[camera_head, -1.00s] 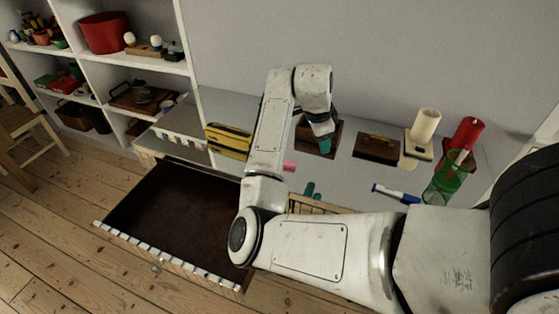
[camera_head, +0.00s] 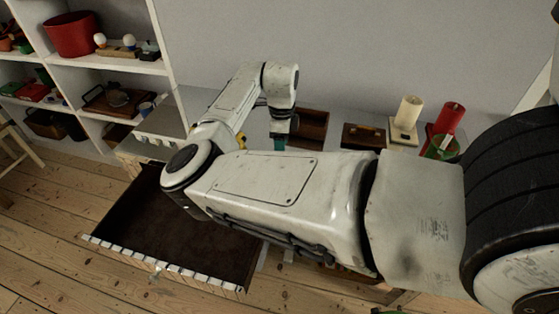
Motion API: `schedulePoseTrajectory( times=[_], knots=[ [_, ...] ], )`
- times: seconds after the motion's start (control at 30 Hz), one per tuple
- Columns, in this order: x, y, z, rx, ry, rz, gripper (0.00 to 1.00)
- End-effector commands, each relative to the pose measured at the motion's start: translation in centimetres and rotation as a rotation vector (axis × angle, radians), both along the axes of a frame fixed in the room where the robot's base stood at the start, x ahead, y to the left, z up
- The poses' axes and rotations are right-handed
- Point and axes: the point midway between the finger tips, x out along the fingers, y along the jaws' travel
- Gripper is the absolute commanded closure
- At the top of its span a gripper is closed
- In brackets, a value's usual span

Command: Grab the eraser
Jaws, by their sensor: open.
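My gripper (camera_head: 279,143) hangs from the end of my arm over the white tabletop, with its teal fingertips pointing down. It is open, and I see nothing between its fingers, though they are small here. I cannot make out an eraser in this view. A small pink block, which may be the eraser, lay on the tabletop in the earlier view. That part of the tabletop is now hidden behind my arm.
A brown open box (camera_head: 310,130) stands just right of my gripper. Farther right are a dark wooden box (camera_head: 363,137), a cream candle (camera_head: 407,115) and a red candle (camera_head: 450,118). An open drawer (camera_head: 150,215) juts out at the left. Shelves (camera_head: 160,68) stand behind it.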

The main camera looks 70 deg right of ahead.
Motion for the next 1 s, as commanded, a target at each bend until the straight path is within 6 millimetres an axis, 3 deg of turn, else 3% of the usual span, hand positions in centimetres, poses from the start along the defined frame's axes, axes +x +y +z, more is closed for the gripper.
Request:
schedulePoseTrajectory(
  times=[0.33,0.67,1.0],
  knots=[
    [-0.2,0.2,-4.4,0.002,0.001,0.000,0.49],
    [-0.2,0.2,-5.0,0.001,0.000,0.000,0.50],
    [-0.2,0.2,-5.0,0.001,0.000,0.001,0.82]
  ],
)
